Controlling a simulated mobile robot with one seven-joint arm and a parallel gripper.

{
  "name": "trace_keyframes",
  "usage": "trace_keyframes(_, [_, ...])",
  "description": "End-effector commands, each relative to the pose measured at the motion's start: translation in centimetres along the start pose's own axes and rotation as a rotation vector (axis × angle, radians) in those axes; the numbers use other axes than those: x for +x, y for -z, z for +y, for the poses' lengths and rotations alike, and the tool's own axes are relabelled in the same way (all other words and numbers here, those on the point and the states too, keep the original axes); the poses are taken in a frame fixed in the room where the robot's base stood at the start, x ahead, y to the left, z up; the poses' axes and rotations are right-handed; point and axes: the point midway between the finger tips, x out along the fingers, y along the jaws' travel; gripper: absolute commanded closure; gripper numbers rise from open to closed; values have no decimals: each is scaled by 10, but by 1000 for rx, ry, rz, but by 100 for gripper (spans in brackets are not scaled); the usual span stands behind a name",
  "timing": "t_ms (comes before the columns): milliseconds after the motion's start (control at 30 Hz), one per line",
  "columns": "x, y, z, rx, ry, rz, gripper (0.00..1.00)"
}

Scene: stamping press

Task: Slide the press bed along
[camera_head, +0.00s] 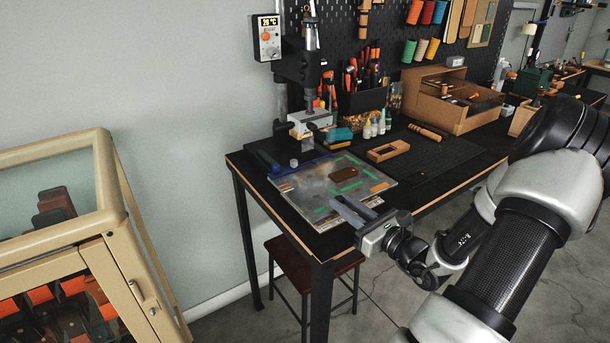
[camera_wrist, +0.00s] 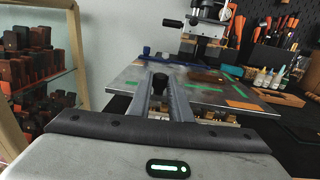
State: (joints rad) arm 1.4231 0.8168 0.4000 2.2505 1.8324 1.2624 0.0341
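The press bed is a flat grey metal plate (camera_head: 318,183) on the black bench under the stamping press (camera_head: 299,75). A brown leather piece (camera_head: 343,173) and green and orange markings lie on its top. The plate also shows ahead in the wrist view (camera_wrist: 128,88). A black knob (camera_wrist: 160,82) stands at the plate's near edge. My gripper (camera_head: 345,204) reaches to that edge from the front. In the wrist view its two fingers (camera_wrist: 160,90) lie close on either side of the knob and appear shut on it. The exact contact is hard to see.
A glass-topped cabinet (camera_head: 105,190) stands at the left. A small wooden frame (camera_head: 388,150) and small bottles (camera_head: 374,129) sit right of the plate on the bench. A wooden organiser (camera_head: 455,115) is farther back. A stool (camera_head: 290,262) stands under the bench.

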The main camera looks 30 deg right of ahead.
Motion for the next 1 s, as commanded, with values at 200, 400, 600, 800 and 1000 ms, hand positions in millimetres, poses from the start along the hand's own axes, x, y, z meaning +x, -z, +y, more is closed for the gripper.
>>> trace_keyframes(200, [0,-1,0,-1,0,-2,100])
trace_keyframes(400, [13,-1,-1,-2,-3,-2,100])
trace_keyframes(600, [27,-2,-2,-2,-2,-4,100])
trace_keyframes(800, [41,-2,-3,-3,-2,-4,100])
trace_keyframes(1000, [56,-2,-4,-3,-2,-6,100])
